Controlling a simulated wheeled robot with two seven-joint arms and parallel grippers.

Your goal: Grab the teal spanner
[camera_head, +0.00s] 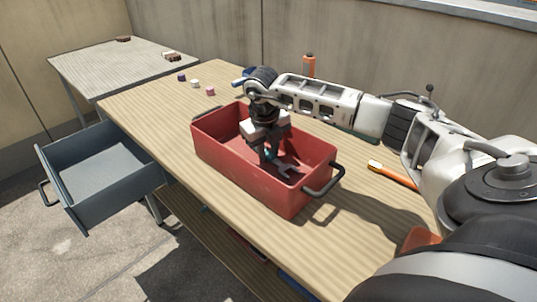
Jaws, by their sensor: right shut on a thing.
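The teal spanner (271,155) is inside the red toolbox-like crate (240,172) on the wooden table; a grey open-ended head (287,170) shows beside my gripper. My right gripper (268,160) reaches down into the crate from above and is shut on the spanner. The fingers hide part of the spanner, and I cannot tell whether it still touches the crate floor. My left gripper is not in view.
The crate has raised walls and a dark handle (324,182) at its right end. An orange-handled tool (393,175) lies to the right. Small pots (196,84) and an orange bottle (309,65) stand behind. An open grey drawer (100,180) juts out at left. The table's front left is clear.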

